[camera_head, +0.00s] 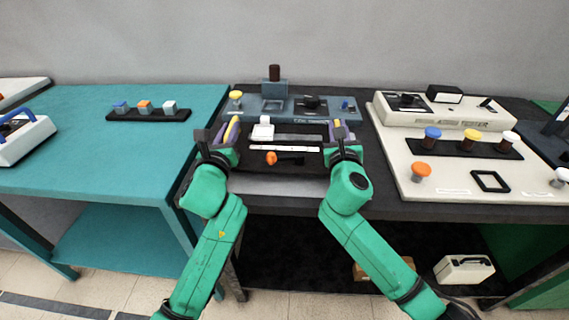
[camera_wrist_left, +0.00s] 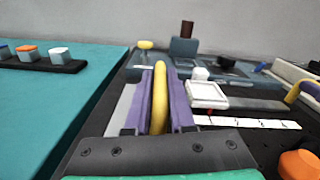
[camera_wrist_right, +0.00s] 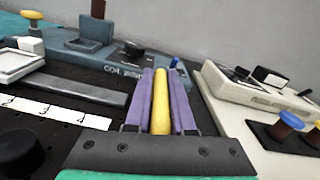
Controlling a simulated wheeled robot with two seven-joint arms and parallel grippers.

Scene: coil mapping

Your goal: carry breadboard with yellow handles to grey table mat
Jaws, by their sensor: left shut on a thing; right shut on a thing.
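The black breadboard (camera_head: 312,162) sits level between my two grippers. It carries a white square piece (camera_head: 262,132), a grey bar, a white strip, an orange knob (camera_head: 271,158) and a black knob. My left gripper (camera_head: 229,132) is shut on its left yellow handle (camera_wrist_left: 159,95). My right gripper (camera_head: 338,132) is shut on its right yellow handle (camera_wrist_right: 160,98). The purple finger pads flank each handle. The grey mat (camera_head: 275,187) shows in front of and below the board; the board hides the rest. I cannot tell whether the board touches it.
A blue-grey device (camera_head: 285,113) with a brown post stands just behind the board. A white tester panel (camera_head: 398,165) with colored knobs is close on the right. A teal table (camera_head: 110,165) with a small block rack (camera_head: 150,116) is on the left.

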